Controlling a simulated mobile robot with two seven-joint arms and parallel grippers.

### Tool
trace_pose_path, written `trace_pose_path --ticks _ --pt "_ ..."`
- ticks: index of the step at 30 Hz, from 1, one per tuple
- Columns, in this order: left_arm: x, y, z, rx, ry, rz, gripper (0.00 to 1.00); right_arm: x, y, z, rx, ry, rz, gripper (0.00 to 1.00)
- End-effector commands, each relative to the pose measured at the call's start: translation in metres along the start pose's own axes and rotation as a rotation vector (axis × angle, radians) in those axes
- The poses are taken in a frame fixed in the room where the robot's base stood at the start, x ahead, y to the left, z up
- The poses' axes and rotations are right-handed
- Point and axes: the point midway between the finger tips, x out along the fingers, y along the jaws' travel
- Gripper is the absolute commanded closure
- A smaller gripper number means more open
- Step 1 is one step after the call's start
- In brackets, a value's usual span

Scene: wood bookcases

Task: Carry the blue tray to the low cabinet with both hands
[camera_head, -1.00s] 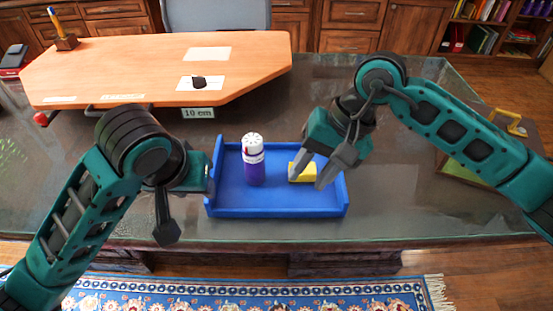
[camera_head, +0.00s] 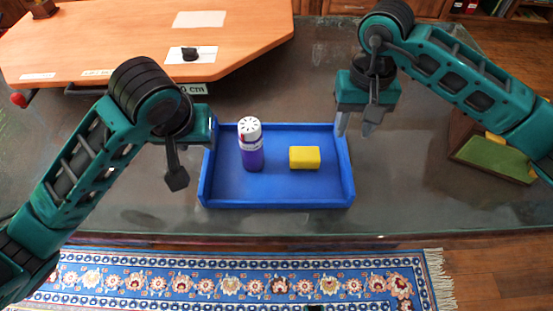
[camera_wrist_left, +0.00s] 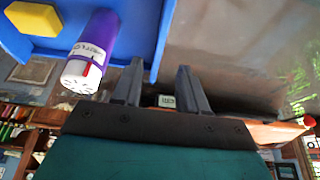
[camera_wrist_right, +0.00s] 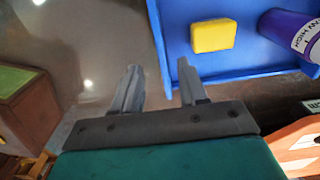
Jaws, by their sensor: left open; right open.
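The blue tray (camera_head: 280,203) sits on the glass-topped desk. It holds an upright purple bottle with a white cap (camera_head: 251,148) and a yellow block (camera_head: 304,157). My right gripper (camera_head: 355,126) is open at the tray's right wall. In the right wrist view its fingers (camera_wrist_right: 158,82) appear on either side of that wall. My left gripper is at the tray's left wall, its fingers mostly hidden in the head view. In the left wrist view its open fingers (camera_wrist_left: 160,75) appear on either side of the wall. I cannot tell which furniture is the low cabinet.
An orange wooden board (camera_head: 120,40) with a white card and dark object stands behind the tray. A green-topped box (camera_head: 490,155) is at the right. The desk's front edge is just before the tray; a patterned rug (camera_head: 240,280) lies below.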

Motion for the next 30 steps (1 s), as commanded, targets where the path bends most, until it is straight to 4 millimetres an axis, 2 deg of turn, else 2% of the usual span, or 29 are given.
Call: trace_pose_path --ticks 3,9,15,21,29,30 --pt "0.025 -0.001 0.001 0.0 -0.005 -0.004 0.57 0.026 0.0 0.002 0.0 -0.006 0.0 0.57" --pt "0.063 0.0 0.001 0.0 -0.004 -0.002 0.57 0.063 -0.001 0.001 0.002 -0.006 -0.001 0.57" --pt "0.088 0.0 0.0 0.0 -0.002 0.0 0.57 0.088 -0.001 0.0 0.001 -0.002 -0.002 0.57" --pt "0.097 0.0 0.0 0.001 0.0 0.001 0.57 0.097 -0.001 0.0 0.0 0.0 -0.001 0.57" --pt "0.097 0.0 0.0 0.001 0.0 0.001 0.57 0.097 -0.001 0.0 0.0 0.0 -0.001 0.57" --pt "0.097 0.0 0.0 0.001 0.0 0.001 0.61 0.097 -0.001 0.0 0.0 0.0 -0.001 0.61"
